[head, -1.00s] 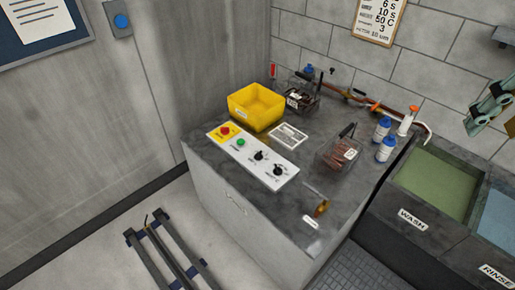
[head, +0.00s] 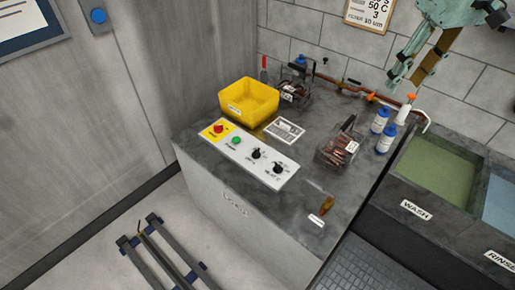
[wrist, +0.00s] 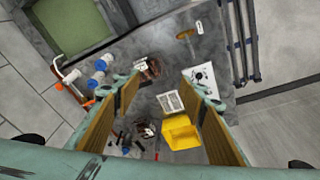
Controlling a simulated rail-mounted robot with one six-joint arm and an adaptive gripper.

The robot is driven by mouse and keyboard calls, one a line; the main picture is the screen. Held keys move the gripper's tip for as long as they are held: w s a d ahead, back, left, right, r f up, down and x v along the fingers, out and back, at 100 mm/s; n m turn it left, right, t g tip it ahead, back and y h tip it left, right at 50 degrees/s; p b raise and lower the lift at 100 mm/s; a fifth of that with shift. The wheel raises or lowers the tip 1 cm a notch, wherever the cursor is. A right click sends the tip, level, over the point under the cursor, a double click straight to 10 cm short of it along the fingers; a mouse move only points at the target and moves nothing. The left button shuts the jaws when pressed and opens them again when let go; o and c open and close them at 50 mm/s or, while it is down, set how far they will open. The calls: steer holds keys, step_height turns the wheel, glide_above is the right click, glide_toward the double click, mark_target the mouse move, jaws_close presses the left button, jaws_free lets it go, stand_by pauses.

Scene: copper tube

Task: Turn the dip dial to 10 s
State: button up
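The white control panel (head: 250,157) lies on the front left of the grey bench top. It carries a red button (head: 218,129) on yellow, a green button (head: 236,140) and two black dials, a middle one (head: 256,153) and a right one (head: 278,169). Their lettering is too small to read, so I cannot tell which is the dip dial or its setting. My gripper (head: 408,80) is high at the upper right, well away from the panel. In the wrist view, my gripper (wrist: 163,90) is open and empty; its right finger partly hides the panel (wrist: 201,76).
A yellow bin (head: 249,99) stands behind the panel, beside a printed card (head: 285,130). Wire baskets of copper pieces (head: 338,150), blue-capped bottles (head: 380,121) and a copper tube (head: 350,92) occupy the back and right.

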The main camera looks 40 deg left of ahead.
steer(key=w+a+f+n, duration=0.25)
steer(key=a+f, duration=0.55)
steer(key=a, duration=0.4)
steer(key=n+g+h, duration=0.2)
steer(key=n, duration=0.6)
glide_above(256, 150)
step_height(256, 150, down, 26)
steer(key=shift+a+r, duration=0.1)
steer(key=shift+r, duration=0.05)
steer(key=shift+f, duration=0.2)
steer(key=shift+f+b, duration=1.05)
steer(key=shift+f, duration=5.7)
steer(key=c, duration=0.9)
